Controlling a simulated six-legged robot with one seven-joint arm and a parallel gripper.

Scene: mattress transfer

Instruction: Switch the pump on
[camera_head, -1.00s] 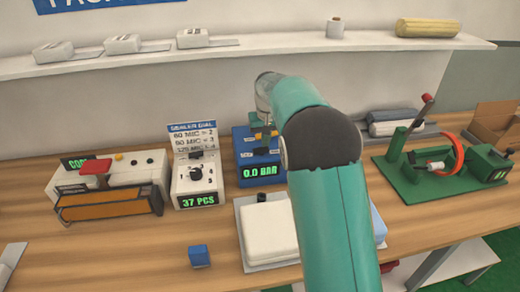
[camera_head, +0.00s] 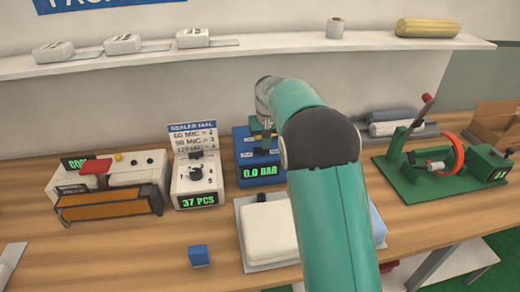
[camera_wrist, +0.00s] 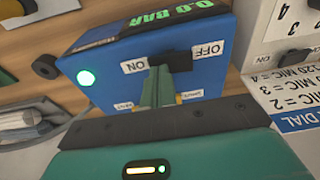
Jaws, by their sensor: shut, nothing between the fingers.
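The pump is a blue box (camera_head: 243,145) behind the white pad, partly hidden by my arm. Its green display (camera_head: 262,170) reads 0.0 BAR. In the wrist view the pump (camera_wrist: 115,60) appears upside down, with a lit green lamp (camera_wrist: 86,77) and a black switch (camera_wrist: 180,60) between an ON label (camera_wrist: 134,65) and an OFF label (camera_wrist: 208,50). My gripper (camera_wrist: 160,80) is shut and empty, its tips at the switch near the ON side. Whether they touch it I cannot tell. In the head view the fingers are mostly hidden.
A green fixture (camera_head: 440,170) stands right. A shelf (camera_head: 250,50) runs behind.

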